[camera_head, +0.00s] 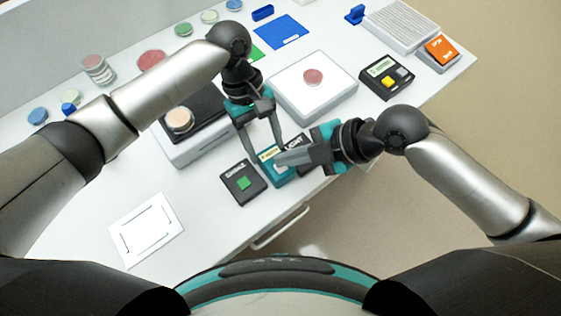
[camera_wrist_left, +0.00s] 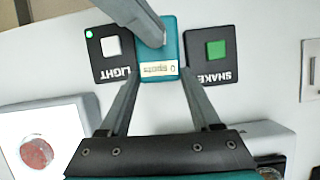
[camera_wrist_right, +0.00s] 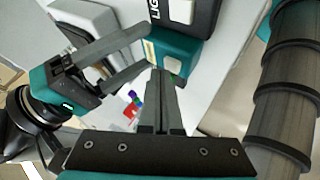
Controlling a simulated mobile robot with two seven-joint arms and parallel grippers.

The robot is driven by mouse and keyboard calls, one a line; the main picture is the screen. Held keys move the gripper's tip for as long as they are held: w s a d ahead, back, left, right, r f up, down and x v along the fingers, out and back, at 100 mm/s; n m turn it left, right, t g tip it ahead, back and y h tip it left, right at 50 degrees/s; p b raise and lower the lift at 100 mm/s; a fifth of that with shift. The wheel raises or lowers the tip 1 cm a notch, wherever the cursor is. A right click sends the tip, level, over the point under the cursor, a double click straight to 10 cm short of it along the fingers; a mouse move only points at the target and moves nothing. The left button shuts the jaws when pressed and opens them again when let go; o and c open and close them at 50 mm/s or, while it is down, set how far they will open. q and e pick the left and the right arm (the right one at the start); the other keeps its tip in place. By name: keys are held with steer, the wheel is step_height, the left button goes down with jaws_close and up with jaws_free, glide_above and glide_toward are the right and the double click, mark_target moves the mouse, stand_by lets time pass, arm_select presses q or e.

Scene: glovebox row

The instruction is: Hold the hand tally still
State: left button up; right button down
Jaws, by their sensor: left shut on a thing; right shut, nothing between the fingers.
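The hand tally is a teal box with a pale display strip (camera_wrist_left: 158,69), between the black LIGHT box and the black SHAKE box. It shows partly in the head view (camera_head: 281,179) and in the right wrist view (camera_wrist_right: 172,52). My left gripper (camera_wrist_left: 159,78) is shut on the tally, one finger along each side. My right gripper (camera_head: 279,160) is shut and empty, its fingertips over the tally's face; they hide part of it. In the right wrist view the right fingertips (camera_wrist_right: 157,72) overlap the tally's edge; I cannot tell whether they touch.
The SHAKE box (camera_wrist_left: 212,55) has a green button. The LIGHT box (camera_wrist_left: 110,53) has a white button and a lit green lamp. A white device (camera_head: 313,87) with a red disc stands behind. A white framed plate (camera_head: 147,230) lies front left. The table's front edge is close.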

steer(key=shift+f, duration=0.4)
steer(key=shift+r, duration=0.1)
stand_by(0.5)
steer(key=shift+r, duration=0.75)
steer(key=shift+r, duration=0.1)
steer(key=shift+r, duration=2.4)
stand_by(0.5)
step_height(320, 180, up, 4)
steer(key=shift+f, duration=0.1)
